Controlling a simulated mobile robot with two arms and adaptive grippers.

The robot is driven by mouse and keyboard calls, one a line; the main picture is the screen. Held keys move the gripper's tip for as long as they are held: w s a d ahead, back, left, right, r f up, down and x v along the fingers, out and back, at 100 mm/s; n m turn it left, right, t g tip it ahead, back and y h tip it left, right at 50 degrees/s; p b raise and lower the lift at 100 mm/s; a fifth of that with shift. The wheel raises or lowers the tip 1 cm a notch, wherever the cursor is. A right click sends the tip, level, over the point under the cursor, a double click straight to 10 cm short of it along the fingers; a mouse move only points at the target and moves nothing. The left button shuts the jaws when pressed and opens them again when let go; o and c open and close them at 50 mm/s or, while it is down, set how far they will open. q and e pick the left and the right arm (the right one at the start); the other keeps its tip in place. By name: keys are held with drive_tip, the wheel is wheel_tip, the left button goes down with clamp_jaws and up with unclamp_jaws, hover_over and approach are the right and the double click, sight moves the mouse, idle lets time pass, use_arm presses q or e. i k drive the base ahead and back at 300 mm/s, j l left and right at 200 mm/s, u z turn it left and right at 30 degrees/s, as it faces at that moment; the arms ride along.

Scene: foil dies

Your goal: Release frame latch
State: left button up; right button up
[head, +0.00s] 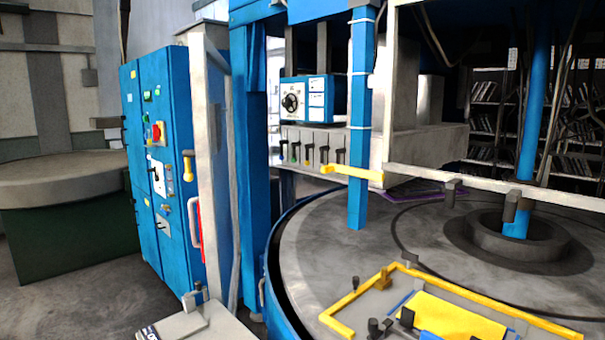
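A pale grey frame bar (480,186) runs across the right side above a round grey table. A yellow lever (352,173) sticks out to the left from the bar's left end. Dark clamp-like knobs (451,190) sit along the bar. Neither of my grippers is in view.
A blue control cabinet (150,200) stands left of the post. The round table (310,260) carries a yellow-edged tray (345,303) with dark knobs at the bottom right. Blue columns (361,120) rise above the table. Open floor (80,290) lies at the lower left.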

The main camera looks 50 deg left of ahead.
sight(340, 169)
drive_tip(key=u, duration=1.25)
drive_tip(key=i+j+z, duration=0.2)
drive_tip(key=j, duration=0.4)
drive_tip(key=k+j+z, duration=0.1)
drive_tip(key=j+z, duration=0.15)
drive_tip(key=j, duration=0.35)
drive_tip(key=j+z, duration=0.2)
drive_tip(key=j, duration=0.45)
drive_tip(key=k+j+z, duration=0.1)
drive_tip(key=j+z, duration=0.15)
drive_tip(key=j, duration=0.35)
drive_tip(key=k+j+z, duration=0.2)
drive_tip(key=j, duration=0.45)
drive_tip(key=i+j+z, duration=0.25)
drive_tip(key=j, duration=0.35)
drive_tip(key=i+j+z, duration=0.2)
drive_tip(key=j, duration=0.4)
drive_tip(key=i+j+z, duration=0.25)
drive_tip(key=j, duration=0.4)
drive_tip(key=j+z, duration=0.25)
drive_tip(key=j, duration=0.4)
drive_tip(key=i+j+z, duration=0.1)
drive_tip(key=j+z, duration=0.15)
drive_tip(key=j, duration=0.5)
